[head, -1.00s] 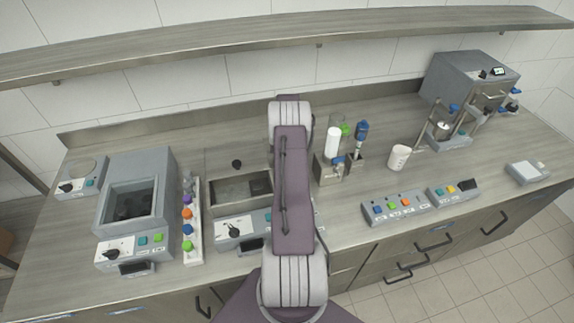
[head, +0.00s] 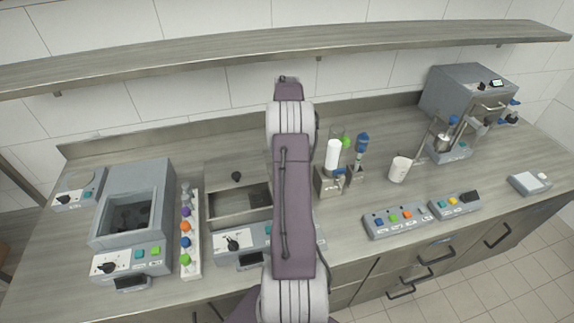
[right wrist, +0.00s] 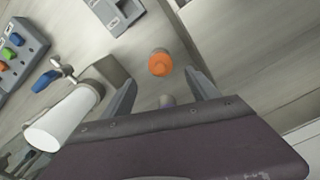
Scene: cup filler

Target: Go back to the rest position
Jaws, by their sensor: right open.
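My right gripper (right wrist: 162,86) shows in the right wrist view with its two grey fingers spread apart. It is open. A round orange-topped thing (right wrist: 160,63) shows between the fingers, seen from above; I cannot tell how far below it is. My left gripper is in neither view.
The counter holds a grey machine (head: 138,205), a row of coloured knobs (head: 186,226), a white cylinder (head: 333,154), a white cup (head: 399,169), a button panel (head: 396,222) and a grey machine at right (head: 462,92). A shelf (head: 230,56) runs above.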

